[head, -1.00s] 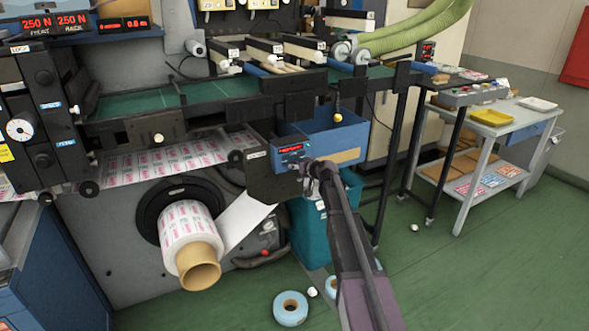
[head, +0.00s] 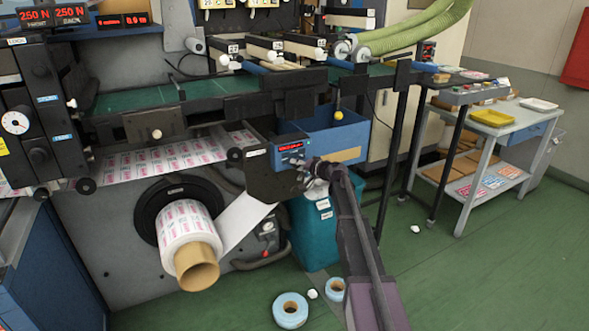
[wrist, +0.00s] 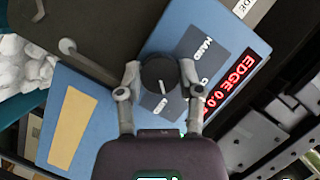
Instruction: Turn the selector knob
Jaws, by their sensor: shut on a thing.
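The selector knob (wrist: 159,73) is round and black, on a dark label plate (wrist: 200,58) on a blue panel. A pale line on it points down the wrist picture, toward my palm. My gripper (wrist: 160,76) has one finger on each side of the knob and is shut on it. Printing that reads "HAND" lies to its upper right, and other lettering is partly covered. A red display (wrist: 232,84) reading "EDGE" is beside the plate. In the head view my gripper (head: 303,180) is at the control box below its red display (head: 291,147), and the knob is hidden.
A printed roll (head: 187,234) on a cardboard core juts out to the left of my gripper. A teal bin (head: 315,235) stands just below. Blue-edged rolls (head: 291,309) lie on the floor. A side table with trays (head: 493,117) is at the right.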

